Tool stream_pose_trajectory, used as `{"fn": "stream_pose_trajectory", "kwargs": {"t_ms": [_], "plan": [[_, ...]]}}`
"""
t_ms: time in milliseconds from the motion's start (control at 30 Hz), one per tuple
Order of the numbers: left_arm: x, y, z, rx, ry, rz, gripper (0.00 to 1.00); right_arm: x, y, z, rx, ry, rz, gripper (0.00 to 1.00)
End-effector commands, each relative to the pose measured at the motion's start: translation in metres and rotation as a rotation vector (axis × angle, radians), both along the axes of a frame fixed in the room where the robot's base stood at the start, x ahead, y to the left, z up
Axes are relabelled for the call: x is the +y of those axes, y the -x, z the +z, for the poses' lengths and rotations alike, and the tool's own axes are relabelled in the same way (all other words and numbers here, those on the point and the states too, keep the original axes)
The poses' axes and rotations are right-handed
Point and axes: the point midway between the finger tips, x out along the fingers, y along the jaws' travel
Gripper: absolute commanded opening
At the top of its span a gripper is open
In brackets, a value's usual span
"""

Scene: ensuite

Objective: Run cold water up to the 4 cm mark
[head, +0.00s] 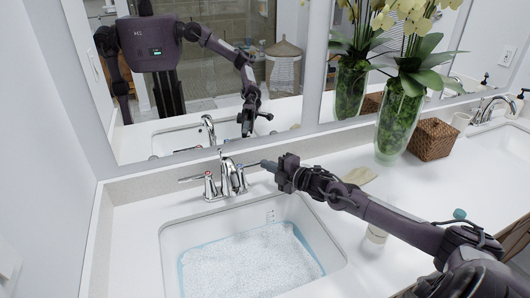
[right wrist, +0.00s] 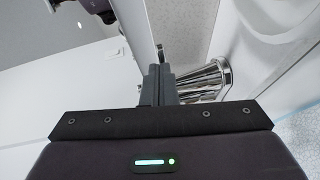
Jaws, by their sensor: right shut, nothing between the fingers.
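The sink basin (head: 175,240) holds water (head: 250,262) with a bright, mottled surface and a blue edge. A small scale mark (head: 270,215) shows on the basin's back wall; its figures are too small to read. The chrome tap (head: 228,170) stands behind the basin, with a lever handle (head: 192,179) on the left and another handle (head: 241,178) on the right. I cannot make out a stream. My right gripper (head: 266,164) is shut and empty, its fingertips close beside the right handle; contact is unclear. The shut fingers (right wrist: 157,85) show near chrome (right wrist: 205,80) in the right wrist view. My left gripper is not directly in view.
A mirror (head: 290,60) rises behind the counter and reflects me. A glass vase (head: 398,125) with orchids and a woven box (head: 432,139) stand at the back right. A second sink (head: 500,140) is at far right.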

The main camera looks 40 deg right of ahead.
Motion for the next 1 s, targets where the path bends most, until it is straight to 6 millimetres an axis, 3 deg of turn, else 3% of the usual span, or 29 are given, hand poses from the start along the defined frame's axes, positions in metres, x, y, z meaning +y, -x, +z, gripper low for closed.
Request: {"fn": "stream_pose_trajectory", "kwargs": {"t_ms": [700, 833, 1000], "plan": [[0.000, 0.000, -0.024, 0.000, 0.000, 0.000, 0.75, 0.002, 0.001, 0.164, -0.012, 0.004, 0.003, 0.00], [0.000, 0.000, -0.027, 0.000, 0.000, 0.000, 0.75, 0.002, 0.002, 0.185, -0.011, 0.002, 0.002, 0.00], [0.000, 0.000, -0.028, 0.000, 0.000, 0.000, 0.75, 0.002, 0.002, 0.197, -0.008, 0.001, 0.003, 0.00]]}}
